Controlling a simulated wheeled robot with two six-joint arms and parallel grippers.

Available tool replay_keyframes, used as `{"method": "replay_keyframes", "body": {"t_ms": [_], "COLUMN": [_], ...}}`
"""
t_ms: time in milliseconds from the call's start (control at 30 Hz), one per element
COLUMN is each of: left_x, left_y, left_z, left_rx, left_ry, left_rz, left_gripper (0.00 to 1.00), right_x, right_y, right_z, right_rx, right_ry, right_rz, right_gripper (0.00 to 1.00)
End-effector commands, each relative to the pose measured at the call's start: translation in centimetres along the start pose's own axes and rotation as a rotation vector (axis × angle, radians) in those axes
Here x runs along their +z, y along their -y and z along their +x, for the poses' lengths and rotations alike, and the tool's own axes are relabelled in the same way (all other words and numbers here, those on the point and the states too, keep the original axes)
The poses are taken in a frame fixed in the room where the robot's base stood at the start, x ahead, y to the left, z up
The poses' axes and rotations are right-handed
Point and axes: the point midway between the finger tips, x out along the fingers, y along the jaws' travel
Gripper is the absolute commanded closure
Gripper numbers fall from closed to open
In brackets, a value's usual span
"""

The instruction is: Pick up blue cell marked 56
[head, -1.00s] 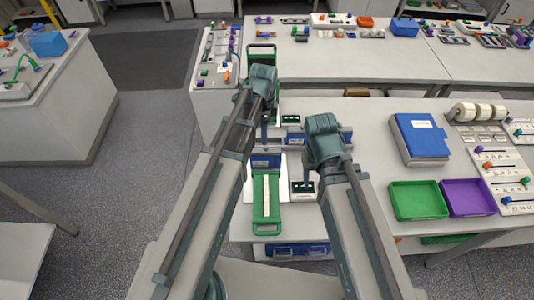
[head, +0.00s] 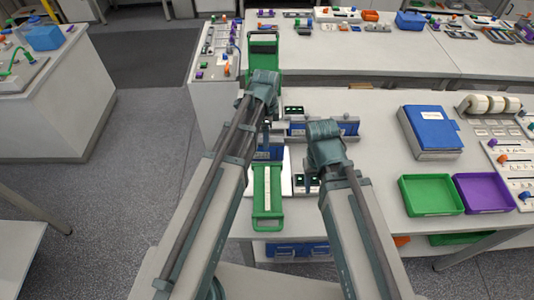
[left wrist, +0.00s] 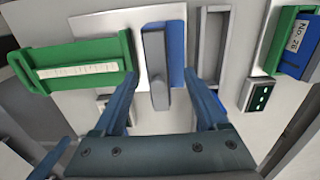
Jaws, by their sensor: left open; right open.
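No label reading 56 is legible in either view. In the left wrist view a blue block (left wrist: 176,45) lies ahead of my left gripper (left wrist: 163,78), partly covered by a grey upright piece (left wrist: 155,65). The gripper is open, its fingers apart on either side of that piece. In the head view my left gripper (head: 266,133) is over the bench, near a blue block (head: 270,153). My right gripper (head: 312,186) points down to its right, open, its tips partly hidden by the arm.
A green tray with a white strip (head: 267,190) lies on the bench; it also shows in the left wrist view (left wrist: 75,68). An empty grey frame (left wrist: 211,45) stands right of the blue block. A blue binder (head: 431,130), green bin (head: 430,194) and purple bin (head: 484,191) are at right.

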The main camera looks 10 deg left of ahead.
Motion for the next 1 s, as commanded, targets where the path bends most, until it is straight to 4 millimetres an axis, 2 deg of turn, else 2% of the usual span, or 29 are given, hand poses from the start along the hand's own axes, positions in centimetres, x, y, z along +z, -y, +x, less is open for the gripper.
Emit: {"method": "replay_keyframes", "body": {"t_ms": [167,533,867,1000], "left_x": [-0.1,-0.4,-0.4,-0.4], "left_y": [-0.1,-0.3,-0.3,-0.3], "left_z": [0.6,5.0,5.1,5.1], "left_rx": [0.0,0.0,0.0,0.0], "left_ry": [0.0,0.0,0.0,0.0], "left_rz": [0.0,0.0,0.0,0.0], "left_gripper": [0.25,0.25,0.25,0.5], "right_x": [0.0,-0.3,-0.3,-0.3], "right_y": [0.1,0.5,0.5,0.5], "right_z": [0.6,4.9,5.0,5.0], "right_rx": [0.0,0.0,0.0,0.0], "right_ry": [0.0,0.0,0.0,0.0], "right_rz": [0.0,0.002,0.002,0.002], "right_gripper": [0.43,0.43,0.43,0.43]}}
